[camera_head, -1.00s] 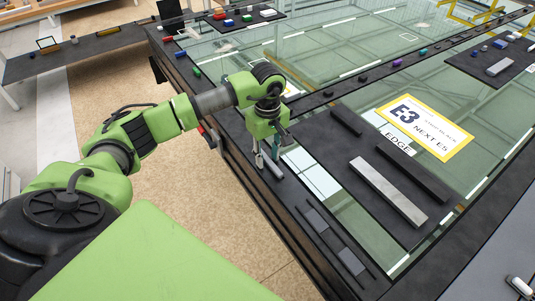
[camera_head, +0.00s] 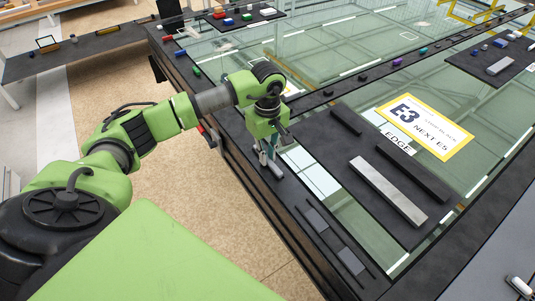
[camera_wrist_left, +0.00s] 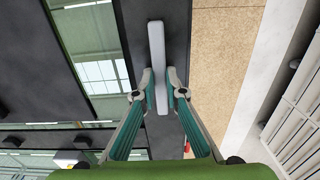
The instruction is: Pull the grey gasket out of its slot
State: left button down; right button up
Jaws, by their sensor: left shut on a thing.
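The grey gasket (camera_head: 275,170) is a narrow, light grey strip at the dark left border of the glazed frame. My left gripper (camera_head: 267,160) points down over it, its fingers around the strip. In the left wrist view the gasket (camera_wrist_left: 157,50) runs up the picture between the two fingertips (camera_wrist_left: 160,88), which are shut on it. The gripper hides part of the strip in the head view, and I cannot tell how much of it sits in the slot. My right gripper is in neither view.
A dark mat (camera_head: 341,174) with dark bars and a light grey bar (camera_head: 388,191) lies to the right on the glass. A yellow-edged E3 sign (camera_head: 425,127) lies beyond. Small coloured blocks (camera_head: 228,22) are at the back. Dark plates (camera_head: 316,219) lie on the near border.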

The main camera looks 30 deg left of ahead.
pick_arm(q)
jog(key=shift+w+a+r, duration=0.1)
jog(key=shift+w+r, duration=0.1)
jog(key=shift+r, duration=0.2)
jog(key=shift+s, duration=0.1)
jog(key=shift+s+r, duration=0.15)
jog(key=shift+r, duration=0.15)
jog(key=shift+r+p, duration=0.65)
jog(key=shift+r, duration=0.5)
